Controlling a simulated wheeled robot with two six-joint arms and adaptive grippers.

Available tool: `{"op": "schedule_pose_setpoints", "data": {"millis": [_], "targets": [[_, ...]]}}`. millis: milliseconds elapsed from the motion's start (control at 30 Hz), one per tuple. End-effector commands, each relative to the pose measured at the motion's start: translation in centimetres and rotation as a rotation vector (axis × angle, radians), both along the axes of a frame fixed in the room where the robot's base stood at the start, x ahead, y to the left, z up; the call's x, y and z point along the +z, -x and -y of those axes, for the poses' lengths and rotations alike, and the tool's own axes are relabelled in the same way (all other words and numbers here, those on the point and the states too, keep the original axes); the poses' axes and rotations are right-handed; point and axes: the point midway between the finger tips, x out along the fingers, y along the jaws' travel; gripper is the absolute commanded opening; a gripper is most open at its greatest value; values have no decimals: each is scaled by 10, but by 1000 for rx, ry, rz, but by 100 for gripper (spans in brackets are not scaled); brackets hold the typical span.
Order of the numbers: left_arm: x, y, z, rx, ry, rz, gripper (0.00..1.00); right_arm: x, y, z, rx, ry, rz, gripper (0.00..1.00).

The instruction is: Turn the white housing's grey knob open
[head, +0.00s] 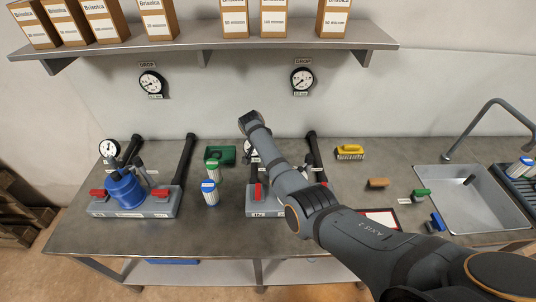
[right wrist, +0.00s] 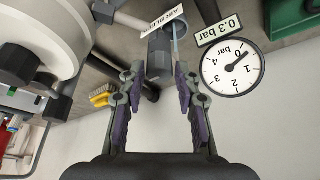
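In the right wrist view a grey knob (right wrist: 159,55) sits beside a tag lettered AIR BLEED (right wrist: 163,24). My right gripper (right wrist: 159,73) is open, with its two fingertips on either side of the knob's near end. I cannot tell whether they touch it. A large whitish rounded body, apparently the white housing (right wrist: 38,35), fills the upper left of that view. In the head view my right arm covers most of the right-hand manifold (head: 262,207), hiding the housing and knob. My left gripper is not in view.
A small gauge (right wrist: 232,68) with a 0.3 bar tag stands close to the right finger. In the head view a left manifold with a blue housing (head: 124,188), filter cartridges (head: 210,193), a green tray (head: 221,155) and a brush (head: 350,152) are on the bench. A shelf (head: 215,44) hangs above.

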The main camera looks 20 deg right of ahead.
Motion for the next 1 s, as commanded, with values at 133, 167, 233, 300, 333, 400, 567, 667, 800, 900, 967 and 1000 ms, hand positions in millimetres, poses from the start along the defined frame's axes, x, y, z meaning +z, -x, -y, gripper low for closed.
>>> {"op": "schedule_pose_setpoints", "data": {"millis": [133, 167, 233, 300, 333, 400, 567, 667, 800, 900, 967, 1000], "targets": [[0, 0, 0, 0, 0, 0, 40, 0, 0, 0, 1, 0, 0, 50], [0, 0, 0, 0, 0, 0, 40, 0, 0, 0, 1, 0, 0, 50], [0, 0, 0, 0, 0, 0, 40, 0, 0, 0, 1, 1, -1, 50], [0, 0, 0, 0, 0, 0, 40, 0, 0, 0, 1, 1, -1, 50], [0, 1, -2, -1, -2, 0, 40, 0, 0, 0, 1, 1, -1, 50], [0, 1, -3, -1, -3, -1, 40, 2, 1, -1, 1, -1, -1, 50], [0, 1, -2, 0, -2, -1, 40, 24, 6, -9, 0, -2, 3, 50], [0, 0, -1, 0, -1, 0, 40, 47, 12, -17, 1, -3, 3, 50], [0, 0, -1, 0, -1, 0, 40, 79, 19, -27, 2, -3, 2, 50], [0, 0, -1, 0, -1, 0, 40, 95, 24, -32, 2, -1, 1, 50], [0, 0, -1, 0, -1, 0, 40, 102, 25, -35, 2, -1, 1, 50], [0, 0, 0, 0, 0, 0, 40, 105, 26, -36, 1, -1, 0, 50]]}}
